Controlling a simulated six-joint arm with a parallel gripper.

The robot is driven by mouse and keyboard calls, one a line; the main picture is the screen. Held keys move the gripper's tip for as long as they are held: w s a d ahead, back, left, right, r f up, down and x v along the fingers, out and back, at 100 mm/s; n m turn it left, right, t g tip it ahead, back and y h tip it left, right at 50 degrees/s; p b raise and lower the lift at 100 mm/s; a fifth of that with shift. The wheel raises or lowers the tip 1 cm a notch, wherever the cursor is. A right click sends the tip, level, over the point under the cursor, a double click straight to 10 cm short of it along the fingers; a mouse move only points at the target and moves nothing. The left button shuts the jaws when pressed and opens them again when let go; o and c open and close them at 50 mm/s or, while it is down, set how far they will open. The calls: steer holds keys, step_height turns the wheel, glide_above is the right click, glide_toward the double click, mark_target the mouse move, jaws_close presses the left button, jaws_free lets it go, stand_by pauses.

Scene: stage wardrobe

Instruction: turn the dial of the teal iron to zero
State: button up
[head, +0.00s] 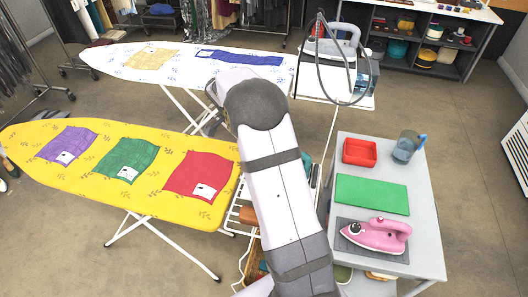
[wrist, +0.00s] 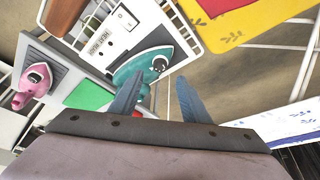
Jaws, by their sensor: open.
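The teal iron (wrist: 139,75) lies on a grey rest in the wrist view, beside a white wire rack and a labelled plate. A small dark round part (wrist: 159,64), apparently its dial, shows on the iron; its setting is too small to read. My gripper (wrist: 153,88) is open and empty. Its two fingers point toward the iron, the left one overlapping it in the picture and the right one to its right. I cannot tell their distance from the dial. In the head view my arm hides the gripper and nearly all of the teal iron.
A pink iron (head: 375,236), a green mat (head: 372,194), a red tray (head: 361,151) and a pitcher (head: 407,146) stand on a grey cart (head: 424,214). A yellow ironing board (head: 40,140) with cloths is left of my arm. Another iron (head: 335,44) stands behind.

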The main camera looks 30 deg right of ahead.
steer(key=shift+p+x, duration=1.2)
steer(key=shift+x, duration=2.45)
